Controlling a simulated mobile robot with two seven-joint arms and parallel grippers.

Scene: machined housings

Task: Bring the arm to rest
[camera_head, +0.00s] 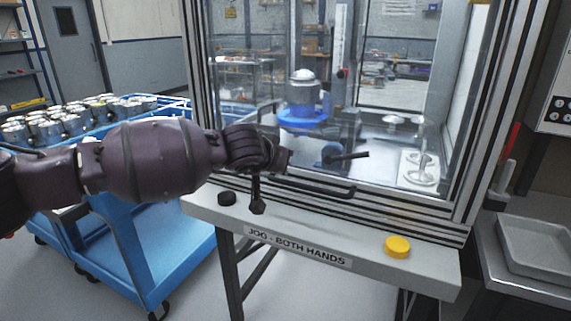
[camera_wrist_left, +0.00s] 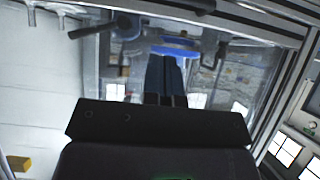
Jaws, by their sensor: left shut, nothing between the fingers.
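My left arm comes in from the left in the head view, stretched across in front of a glazed machine cabinet (camera_head: 345,195). My right gripper is in neither view.
A ledge labelled "JOG - BOTH HANDS" (camera_head: 297,246) lies below the arm, with a black button (camera_head: 227,198) and a yellow button (camera_head: 397,247). A blue cart (camera_head: 165,255) with several metal housings stands left. A grey tray (camera_head: 540,246) is at right.

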